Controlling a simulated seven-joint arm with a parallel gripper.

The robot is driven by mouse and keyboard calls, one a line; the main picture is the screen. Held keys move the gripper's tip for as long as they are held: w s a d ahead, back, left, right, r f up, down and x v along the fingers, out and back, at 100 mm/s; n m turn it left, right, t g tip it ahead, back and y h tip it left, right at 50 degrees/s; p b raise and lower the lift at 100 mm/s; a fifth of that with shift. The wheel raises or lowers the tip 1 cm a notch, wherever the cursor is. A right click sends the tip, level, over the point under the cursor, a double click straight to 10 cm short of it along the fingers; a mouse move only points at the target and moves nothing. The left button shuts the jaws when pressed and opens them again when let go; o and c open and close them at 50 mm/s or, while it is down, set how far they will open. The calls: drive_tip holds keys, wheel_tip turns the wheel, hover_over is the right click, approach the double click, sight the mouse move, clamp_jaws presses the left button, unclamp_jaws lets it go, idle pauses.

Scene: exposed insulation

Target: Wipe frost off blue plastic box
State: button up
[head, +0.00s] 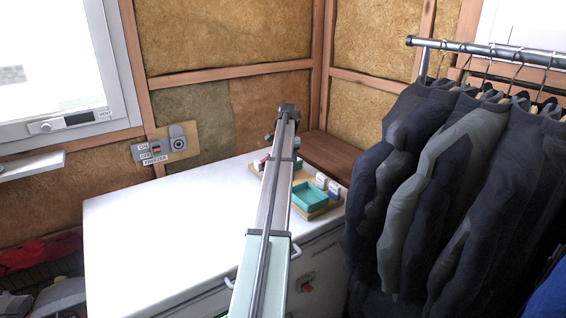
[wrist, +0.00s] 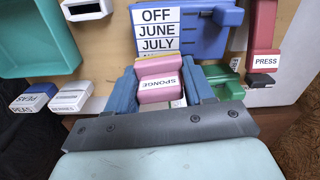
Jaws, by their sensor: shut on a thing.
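The blue plastic box (wrist: 206,42) lies on the wooden board at the top middle of the wrist view, with white strips reading OFF, JUNE and JULY and a further strip partly hidden. I cannot make out frost on it. My gripper (wrist: 160,76) has its blue fingers shut on a pink sponge (wrist: 157,82) labelled SPONGE. The sponge is just below the box's lettered face in the picture; I cannot tell whether they touch. In the head view my gripper (head: 287,112) is over the far part of the freezer, and the blue box cannot be picked out clearly.
The white freezer top (head: 165,220) is clear at left. Hanging clothes (head: 430,160) stand close at right.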

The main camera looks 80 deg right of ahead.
drive_tip(key=shift+r, duration=4.1)
drive_tip(key=shift+w+a, duration=0.1)
